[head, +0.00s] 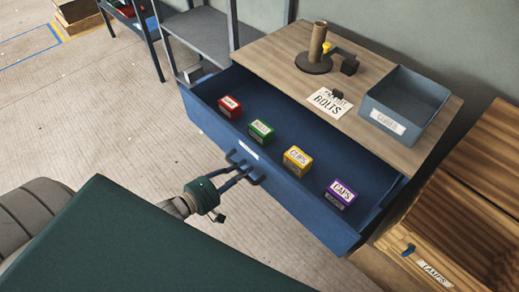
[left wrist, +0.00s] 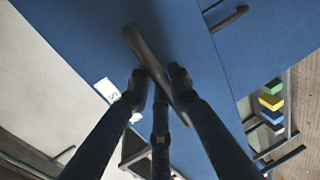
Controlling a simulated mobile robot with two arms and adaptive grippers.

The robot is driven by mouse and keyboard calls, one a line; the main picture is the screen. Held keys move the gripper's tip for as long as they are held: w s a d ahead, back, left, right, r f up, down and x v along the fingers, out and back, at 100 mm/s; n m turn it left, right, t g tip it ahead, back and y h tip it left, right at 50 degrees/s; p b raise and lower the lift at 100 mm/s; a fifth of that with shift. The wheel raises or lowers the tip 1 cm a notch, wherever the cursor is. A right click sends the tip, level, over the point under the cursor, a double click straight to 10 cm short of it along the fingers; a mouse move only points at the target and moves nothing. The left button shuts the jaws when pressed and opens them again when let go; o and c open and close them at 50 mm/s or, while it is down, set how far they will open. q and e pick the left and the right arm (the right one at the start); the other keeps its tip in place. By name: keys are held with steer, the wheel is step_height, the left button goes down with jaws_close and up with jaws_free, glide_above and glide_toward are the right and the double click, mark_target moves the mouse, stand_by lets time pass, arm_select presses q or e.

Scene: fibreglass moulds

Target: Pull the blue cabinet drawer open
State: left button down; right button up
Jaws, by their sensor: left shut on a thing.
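The blue cabinet drawer (head: 335,232) stands pulled out from under the wooden cabinet top (head: 268,58). Red (head: 230,106), green (head: 261,131), yellow (head: 297,160) and purple (head: 340,194) labelled boxes stand inside it. The handle (head: 256,177) is on the middle of its front, below a white label. My left gripper (head: 240,173) is at the handle, shut on it. In the left wrist view the bar of the handle (left wrist: 145,52) runs between the fingertips (left wrist: 157,82), against the blue front. My right gripper is not in view.
A grey-blue bin (head: 424,92), a bolts card (head: 329,102) and a stand with a cardboard tube (head: 317,45) are on the cabinet top. An open wooden drawer labelled clamps (head: 428,262) is at the lower right. Grey shelving (head: 200,32) stands behind.

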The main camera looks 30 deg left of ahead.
arm_select(q)
steer(key=f+p+v, duration=0.1)
steer(key=f+v, duration=0.1)
steer(key=v, duration=0.7)
steer(key=shift+s+p, duration=0.25)
steer(key=shift+p, duration=0.1)
steer(key=c, duration=1.6)
jaws_free()
steer(key=v, duration=1.2)
steer(key=shift+a, duration=0.1)
